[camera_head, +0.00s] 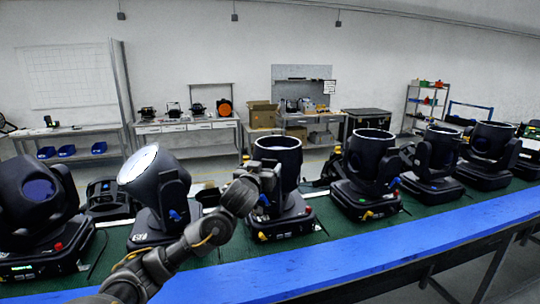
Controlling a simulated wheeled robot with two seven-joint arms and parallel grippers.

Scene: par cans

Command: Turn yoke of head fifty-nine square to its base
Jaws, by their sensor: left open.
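Several black moving-head lights stand in a row on the green bench top (335,222). No number is readable on them, so I cannot tell which is head fifty-nine. My left gripper (268,184) is open at the near left side of the middle head (279,158), in front of its yoke. It hides part of that yoke, and I cannot tell whether it touches. The middle head points up, above its base (284,226). The head to its left (150,182) is tilted, with a bright lens. My right gripper is out of view.
Other heads stand at the far left (36,205) and to the right (368,165), close beside the arm's space. A blue strip (400,240) runs along the bench's front edge and is clear. Worktables (190,125) and a shelf rack (425,105) stand at the back wall.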

